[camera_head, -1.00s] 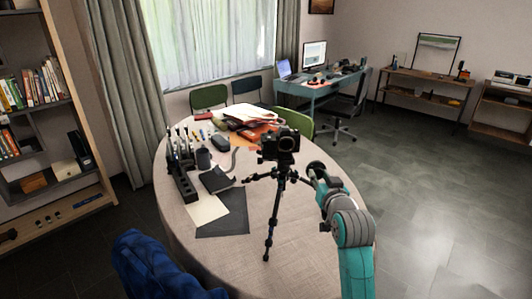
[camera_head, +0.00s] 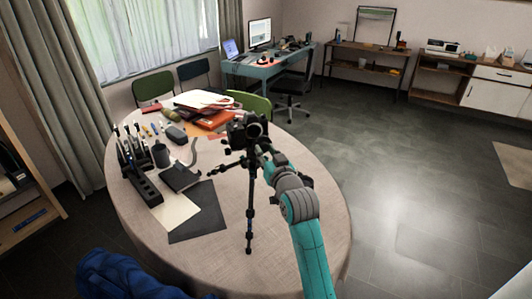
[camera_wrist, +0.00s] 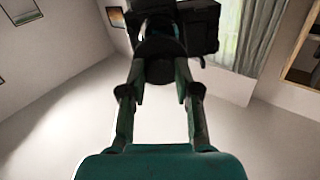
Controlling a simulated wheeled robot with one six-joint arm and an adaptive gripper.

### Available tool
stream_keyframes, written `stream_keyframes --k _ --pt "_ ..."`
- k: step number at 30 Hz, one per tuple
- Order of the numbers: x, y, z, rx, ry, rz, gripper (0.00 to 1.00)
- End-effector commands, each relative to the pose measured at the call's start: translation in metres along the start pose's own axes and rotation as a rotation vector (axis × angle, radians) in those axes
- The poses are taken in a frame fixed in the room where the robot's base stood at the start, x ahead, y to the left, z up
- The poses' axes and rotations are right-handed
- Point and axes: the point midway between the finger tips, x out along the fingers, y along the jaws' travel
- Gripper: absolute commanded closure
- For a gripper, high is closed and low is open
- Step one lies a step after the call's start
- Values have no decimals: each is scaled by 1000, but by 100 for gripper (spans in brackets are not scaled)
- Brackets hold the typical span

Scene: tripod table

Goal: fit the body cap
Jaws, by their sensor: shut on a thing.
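A black camera (camera_head: 243,134) sits on a black tripod (camera_head: 250,205) that stands on the round table. A round opening shows on the camera's right side. My gripper (camera_head: 266,158) is close to the camera, just below and right of it. In the wrist view my gripper (camera_wrist: 160,75) is shut on a dark round piece, the body cap (camera_wrist: 160,68). The camera body (camera_wrist: 200,25) shows right behind and above the cap. Whether cap and camera touch cannot be told. The cap is hidden or too small in the head view.
The round table (camera_head: 290,240) also bears a dark rack of pens (camera_head: 135,165), a dark pouch (camera_head: 180,177), a black sheet (camera_head: 198,220) and a pile of papers (camera_head: 205,103). A blue chair (camera_head: 110,275) stands at the front left. The floor at right is clear.

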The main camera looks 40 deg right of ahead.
Motion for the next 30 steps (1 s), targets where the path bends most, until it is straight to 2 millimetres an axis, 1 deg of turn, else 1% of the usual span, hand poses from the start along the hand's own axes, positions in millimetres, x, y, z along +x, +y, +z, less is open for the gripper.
stream_keyframes --k 18,24,30 --pt "50 0 0 0 0 0 100" --pt "59 0 0 0 0 0 100" --pt "61 0 0 0 -1 0 100"
